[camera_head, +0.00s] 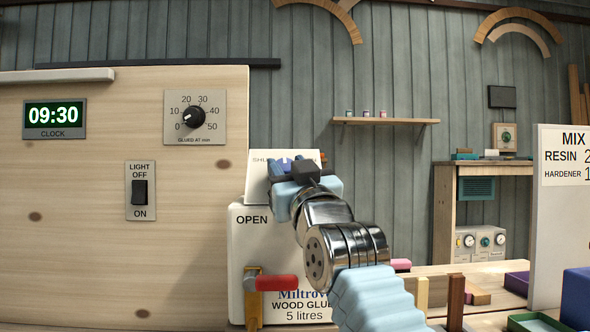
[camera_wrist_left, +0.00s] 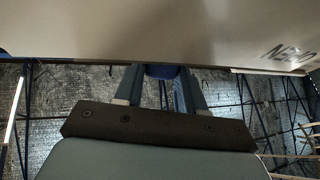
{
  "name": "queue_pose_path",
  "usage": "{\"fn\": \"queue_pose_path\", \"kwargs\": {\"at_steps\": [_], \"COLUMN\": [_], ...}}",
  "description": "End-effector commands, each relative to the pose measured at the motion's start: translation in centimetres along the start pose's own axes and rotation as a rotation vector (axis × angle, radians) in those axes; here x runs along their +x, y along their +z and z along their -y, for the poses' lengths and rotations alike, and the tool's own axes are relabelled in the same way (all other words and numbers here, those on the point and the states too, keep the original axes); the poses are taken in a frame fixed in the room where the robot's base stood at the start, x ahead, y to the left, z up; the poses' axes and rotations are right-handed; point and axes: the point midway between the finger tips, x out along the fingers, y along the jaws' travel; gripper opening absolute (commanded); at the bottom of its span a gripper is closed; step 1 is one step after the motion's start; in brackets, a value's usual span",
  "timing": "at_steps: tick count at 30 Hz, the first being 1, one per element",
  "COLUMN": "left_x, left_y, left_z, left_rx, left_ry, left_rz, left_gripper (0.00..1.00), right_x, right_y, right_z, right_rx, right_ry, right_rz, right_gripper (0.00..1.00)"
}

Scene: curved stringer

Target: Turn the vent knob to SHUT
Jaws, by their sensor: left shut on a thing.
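The vent knob (camera_wrist_left: 161,71) is a blue piece, mostly hidden, between the two fingers of my left gripper (camera_wrist_left: 160,92) in the wrist view. In the head view my left gripper (camera_head: 288,166) is at a small white plate on top of the white glue container (camera_head: 262,215). The plate (camera_head: 256,183) carries lettering that starts "SHU", partly covered by the gripper. The word OPEN is printed on the container below, to the left. My left gripper is shut on the knob. Which way the knob points cannot be told. My right gripper is not in view.
A red-handled tap (camera_head: 272,283) sticks out at the container's lower front. A wooden panel (camera_head: 90,220) with a clock, dial (camera_head: 194,117) and light switch (camera_head: 140,191) stands left.

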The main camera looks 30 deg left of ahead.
Motion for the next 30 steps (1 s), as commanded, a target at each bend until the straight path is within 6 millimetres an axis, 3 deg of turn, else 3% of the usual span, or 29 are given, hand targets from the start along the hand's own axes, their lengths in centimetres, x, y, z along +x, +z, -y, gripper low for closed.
{"fn": "queue_pose_path", "kwargs": {"at_steps": [12,29,30], "left_x": [0.11,0.12,0.12], "left_y": [0.18,0.06,0.05], "left_z": [-0.33,-0.32,-0.32], "left_rx": [-0.056,-0.066,-0.066], "left_ry": [-0.182,-0.207,-0.206], "left_rz": [0.018,0.020,0.020], "left_gripper": [0.09,0.09,0.45], "right_x": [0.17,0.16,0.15], "right_y": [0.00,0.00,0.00], "right_z": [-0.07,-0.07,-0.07], "right_rx": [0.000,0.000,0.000], "right_ry": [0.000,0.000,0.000], "right_rz": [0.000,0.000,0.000], "right_gripper": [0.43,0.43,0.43]}}
